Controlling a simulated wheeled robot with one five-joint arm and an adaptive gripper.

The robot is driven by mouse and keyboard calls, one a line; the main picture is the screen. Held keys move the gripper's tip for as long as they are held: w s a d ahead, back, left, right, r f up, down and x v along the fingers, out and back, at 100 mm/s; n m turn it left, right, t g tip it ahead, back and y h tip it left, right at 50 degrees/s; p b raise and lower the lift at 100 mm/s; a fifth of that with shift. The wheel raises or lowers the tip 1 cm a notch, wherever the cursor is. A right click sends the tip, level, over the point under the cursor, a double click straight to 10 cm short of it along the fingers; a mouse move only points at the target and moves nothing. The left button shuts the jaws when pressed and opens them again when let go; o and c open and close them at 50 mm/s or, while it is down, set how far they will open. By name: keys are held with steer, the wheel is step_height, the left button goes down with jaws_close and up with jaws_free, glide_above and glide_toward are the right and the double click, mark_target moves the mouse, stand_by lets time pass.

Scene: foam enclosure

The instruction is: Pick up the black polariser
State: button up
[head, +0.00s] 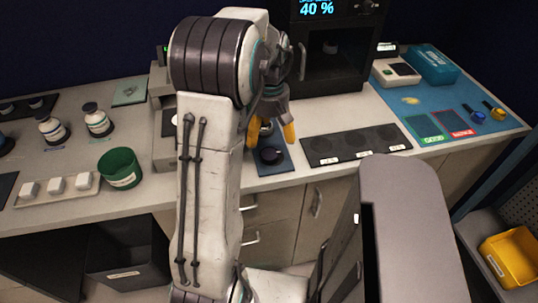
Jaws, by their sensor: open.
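A dark round disc (271,156), which looks like the black polariser, lies on a small blue-grey mat (282,168) on the counter. My gripper (270,133) has orange fingertips spread apart. It is just behind the disc in the picture, and its height above the counter is hard to judge. A small shiny round thing (266,127) shows between the fingers. My arm hides part of the mat's left side.
A black plate with round recesses (355,145) lies right of the mat. A dark cabinet (332,68) reading 40 % stands behind. A green pot (120,168), bottles (98,121) and a tray of white blocks (56,188) stand left. A blue mat (440,105) lies right.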

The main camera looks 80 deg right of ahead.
mark_target(269, 154)
steer(key=shift+f+n, duration=0.3)
steer(key=shift+f, duration=0.35)
steer(key=shift+a+f, duration=0.15)
steer(key=shift+f, duration=2.9)
steer(key=shift+c, duration=0.4)
steer(key=c, duration=1.2)
